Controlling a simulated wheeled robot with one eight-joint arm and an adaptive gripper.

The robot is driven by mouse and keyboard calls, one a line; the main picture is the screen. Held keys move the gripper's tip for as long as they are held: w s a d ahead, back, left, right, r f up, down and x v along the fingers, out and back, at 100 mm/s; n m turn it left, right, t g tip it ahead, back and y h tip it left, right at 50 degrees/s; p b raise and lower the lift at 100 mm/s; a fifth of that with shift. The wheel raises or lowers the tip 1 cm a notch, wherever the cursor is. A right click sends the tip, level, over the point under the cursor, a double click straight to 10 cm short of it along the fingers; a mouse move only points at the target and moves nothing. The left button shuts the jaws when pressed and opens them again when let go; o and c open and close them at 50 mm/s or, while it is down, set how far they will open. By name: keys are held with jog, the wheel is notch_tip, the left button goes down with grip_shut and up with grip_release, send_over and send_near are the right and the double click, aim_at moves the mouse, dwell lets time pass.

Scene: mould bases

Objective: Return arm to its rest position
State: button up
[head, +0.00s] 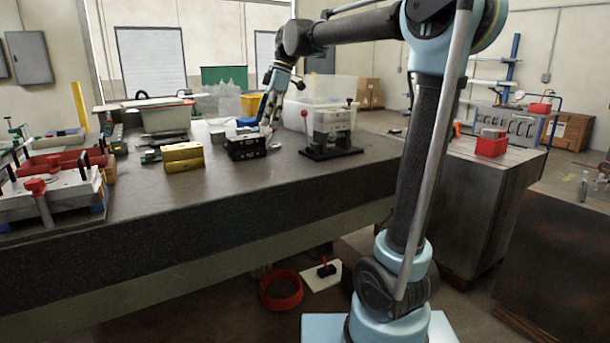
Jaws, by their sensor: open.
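My arm rises at the right of the head view, reaches left across the dark worktop (300,178) and bends down over it. My gripper (268,118) points down behind and slightly right of a black block (246,147). Its fingers are small and partly lost against the things around them. I see nothing held in it. A gold block (183,157) stands left of the black one. Whether the fingertips touch the worktop or anything on it I cannot tell.
A grey bin (165,117) and red trays (62,162) are at left. The worktop's front middle is bare.

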jog(key=s+d+f+m+t, duration=0.1)
jog(key=s+d+f+m, duration=0.25)
jog(key=d, duration=0.25)
jog(key=s+d+f+m+h, duration=0.1)
jog(key=s+d+f+m, duration=0.2)
jog(key=d+f, duration=0.25)
jog(key=s+d+f+m+t, duration=0.1)
jog(key=s+d+f+m, duration=0.25)
jog(key=d, duration=0.35)
jog(key=s+d+f+m+t+h, duration=0.1)
jog(key=s+d+f+m, duration=0.4)
jog(key=f, duration=0.4)
jog(key=s+d+f+m+h, duration=0.1)
jog(key=s+d+f+m, duration=0.5)
jog(key=s+f, duration=0.3)
jog(key=shift+d+f+t+h, duration=0.3)
jog(key=shift+d+f+t, duration=0.1)
jog(key=shift+d+f, duration=0.2)
